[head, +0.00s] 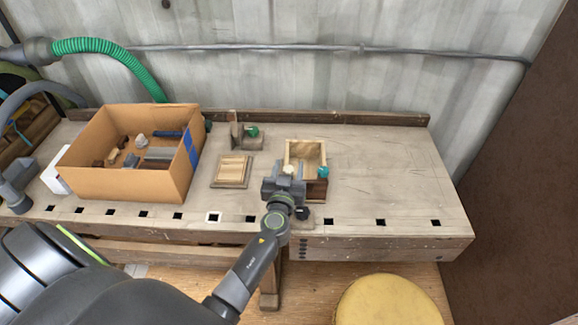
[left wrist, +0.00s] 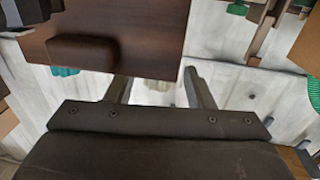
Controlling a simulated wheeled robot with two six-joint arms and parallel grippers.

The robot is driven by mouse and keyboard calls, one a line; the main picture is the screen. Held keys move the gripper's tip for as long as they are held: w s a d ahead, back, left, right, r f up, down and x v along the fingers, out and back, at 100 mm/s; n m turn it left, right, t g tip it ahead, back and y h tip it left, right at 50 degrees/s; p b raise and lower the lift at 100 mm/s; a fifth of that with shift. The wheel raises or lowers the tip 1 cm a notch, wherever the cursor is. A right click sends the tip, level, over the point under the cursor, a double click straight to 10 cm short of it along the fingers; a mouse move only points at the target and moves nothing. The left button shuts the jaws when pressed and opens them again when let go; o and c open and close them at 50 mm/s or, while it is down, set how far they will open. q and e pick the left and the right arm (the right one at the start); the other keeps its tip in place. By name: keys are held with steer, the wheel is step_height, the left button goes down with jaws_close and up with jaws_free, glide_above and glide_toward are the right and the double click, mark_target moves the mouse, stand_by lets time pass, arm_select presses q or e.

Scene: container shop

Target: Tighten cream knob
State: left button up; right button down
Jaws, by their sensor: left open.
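A small wooden box (head: 320,153) with an open top stands on the workbench, right of the middle. A cream knob (head: 289,170) shows at its front left and a teal knob (head: 322,172) at its front right. My left gripper (head: 283,181) is at the front left of the box, close to the cream knob, and partly covers the box front. In the left wrist view the two fingers are apart, with the pale cream knob (left wrist: 158,84) partly visible between them. A dark wooden panel with a raised block (left wrist: 82,52) lies beyond the fingers. My right gripper is not in view.
A cardboard box (head: 125,186) with several loose items stands at the left of the workbench (head: 390,190). A wooden plate (head: 232,170) and a small fixture with a green knob (head: 252,132) lie between the boxes. The bench's right side is clear. A yellow round stool (head: 388,302) stands in front.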

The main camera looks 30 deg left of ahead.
arm_select(q)
steer(key=shift+c, duration=0.5)
steer(key=c, duration=0.9)
